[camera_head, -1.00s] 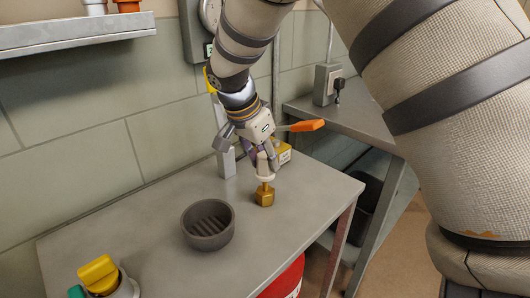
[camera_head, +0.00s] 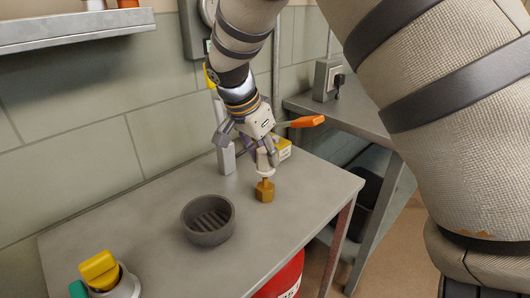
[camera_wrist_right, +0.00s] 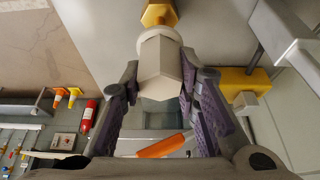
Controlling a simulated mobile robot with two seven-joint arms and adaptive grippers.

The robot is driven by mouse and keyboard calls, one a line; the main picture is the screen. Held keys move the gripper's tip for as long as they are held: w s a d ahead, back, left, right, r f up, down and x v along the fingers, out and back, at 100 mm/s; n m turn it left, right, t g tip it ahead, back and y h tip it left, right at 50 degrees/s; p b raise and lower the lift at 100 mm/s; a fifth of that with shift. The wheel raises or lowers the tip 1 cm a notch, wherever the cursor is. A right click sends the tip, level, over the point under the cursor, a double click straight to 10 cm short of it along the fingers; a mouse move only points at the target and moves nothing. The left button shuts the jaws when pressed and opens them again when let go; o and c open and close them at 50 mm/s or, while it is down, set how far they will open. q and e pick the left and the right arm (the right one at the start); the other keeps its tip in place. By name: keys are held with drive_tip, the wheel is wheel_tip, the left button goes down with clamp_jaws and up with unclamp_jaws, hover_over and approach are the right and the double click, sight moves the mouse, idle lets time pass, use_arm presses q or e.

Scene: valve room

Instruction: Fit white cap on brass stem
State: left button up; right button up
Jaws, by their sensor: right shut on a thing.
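The white cap (camera_head: 264,160) is between the fingers of my right gripper (camera_head: 258,152), which is shut on it. The brass stem (camera_head: 265,190) stands upright on the grey table, directly below the cap. In the right wrist view the white cap (camera_wrist_right: 160,70) shows its faceted body between the purple-padded fingers of the right gripper (camera_wrist_right: 158,92). Its round rim is towards the brass stem (camera_wrist_right: 158,14). The cap's rim is at the stem's narrow neck; I cannot tell how far it is seated. My left gripper is not in view.
A dark round bowl (camera_head: 208,220) with a ribbed floor stands left of the stem. A yellow block (camera_head: 284,149) and an orange-ended lever (camera_head: 305,121) are close behind my gripper. A yellow-topped fitting (camera_head: 100,270) is at the front left.

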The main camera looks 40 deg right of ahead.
sight(265, 177)
drive_tip(key=shift+f, duration=1.05)
drive_tip(key=shift+f, duration=0.45)
drive_tip(key=shift+f, duration=0.7)
idle(1.1)
drive_tip(key=o, duration=1.4)
drive_tip(key=shift+r, duration=3.55)
